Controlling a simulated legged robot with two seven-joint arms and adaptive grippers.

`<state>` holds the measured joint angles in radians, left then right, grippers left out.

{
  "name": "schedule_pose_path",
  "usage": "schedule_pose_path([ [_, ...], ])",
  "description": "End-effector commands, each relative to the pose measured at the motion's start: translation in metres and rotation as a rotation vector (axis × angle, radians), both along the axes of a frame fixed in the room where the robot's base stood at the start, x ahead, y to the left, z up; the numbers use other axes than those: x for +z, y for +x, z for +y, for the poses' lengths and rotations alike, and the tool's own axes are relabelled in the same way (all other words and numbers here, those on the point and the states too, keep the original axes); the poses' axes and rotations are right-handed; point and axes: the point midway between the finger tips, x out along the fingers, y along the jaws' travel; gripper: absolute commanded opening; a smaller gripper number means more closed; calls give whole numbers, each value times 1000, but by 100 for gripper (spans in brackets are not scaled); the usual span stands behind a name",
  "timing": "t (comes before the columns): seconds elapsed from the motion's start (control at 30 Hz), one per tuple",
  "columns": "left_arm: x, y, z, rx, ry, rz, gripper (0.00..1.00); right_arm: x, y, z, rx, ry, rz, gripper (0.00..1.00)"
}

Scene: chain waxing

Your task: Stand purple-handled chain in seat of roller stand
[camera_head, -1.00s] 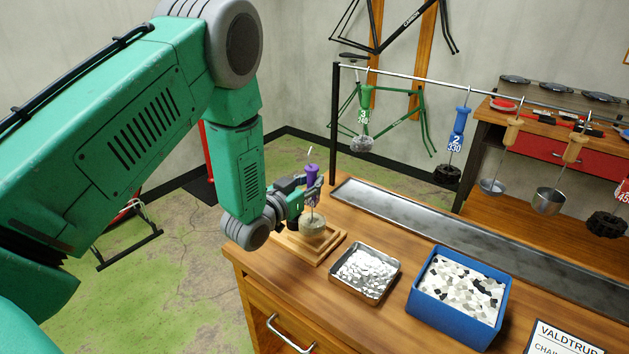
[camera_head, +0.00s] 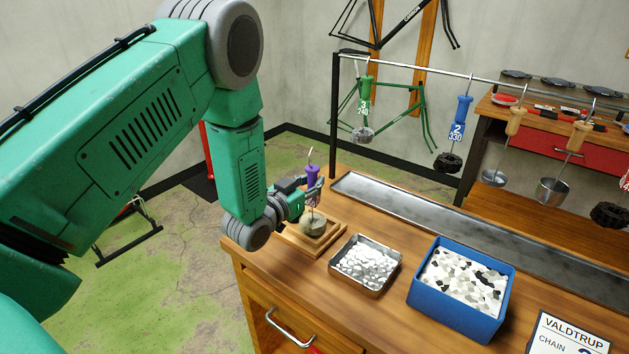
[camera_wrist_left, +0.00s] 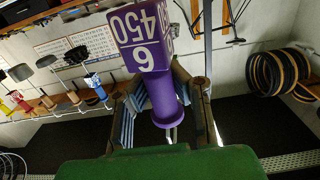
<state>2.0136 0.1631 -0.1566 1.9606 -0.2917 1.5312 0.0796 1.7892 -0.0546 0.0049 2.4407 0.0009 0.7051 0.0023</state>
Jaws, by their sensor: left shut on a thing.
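The purple-handled chain (camera_head: 312,174) is upright above the near left part of the bench, with its metal hook pointing up. Its grey-tan chain bundle (camera_head: 313,223) is at the wooden roller stand (camera_head: 289,243), over or in its middle. I cannot tell whether it touches the seat, which the bundle hides. My left gripper (camera_head: 308,188) is shut on the purple handle. In the left wrist view the handle (camera_wrist_left: 164,96), marked 450 and 6, lies between the fingers (camera_wrist_left: 163,100). My right gripper is not in view.
A metal tray of white pieces (camera_head: 335,272) and a blue box of pale and dark pieces (camera_head: 450,312) stand to the right. A long metal tray (camera_head: 430,220) runs behind. Handled items, including a green (camera_head: 364,94) and a blue one (camera_head: 461,108), hang from a rail (camera_head: 420,66).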

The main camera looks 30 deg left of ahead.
Motion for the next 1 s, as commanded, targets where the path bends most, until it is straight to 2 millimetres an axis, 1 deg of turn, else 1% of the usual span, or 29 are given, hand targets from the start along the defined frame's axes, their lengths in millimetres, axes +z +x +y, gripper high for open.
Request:
schedule_pose_path([
  [0.13, 3, 1, -2, -1, 1, -4, 0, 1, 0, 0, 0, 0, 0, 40],
  [0.17, 3, 1, -2, -1, 1, -4, 21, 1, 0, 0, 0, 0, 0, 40],
  [0.2, 3, 1, -2, -1, 1, -4, 35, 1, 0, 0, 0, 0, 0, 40],
  [0.5, 0, 0, 1, -1, -1, 2, 35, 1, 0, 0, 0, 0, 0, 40],
  [0.63, -1, -8, 1, 0, -2, 3, 35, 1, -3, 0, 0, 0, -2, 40],
  [0.77, 0, -29, 2, 0, -1, 4, 35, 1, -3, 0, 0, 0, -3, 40],
  [1.0, 1, -81, 4, 0, 1, 3, 35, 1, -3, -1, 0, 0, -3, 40],
])
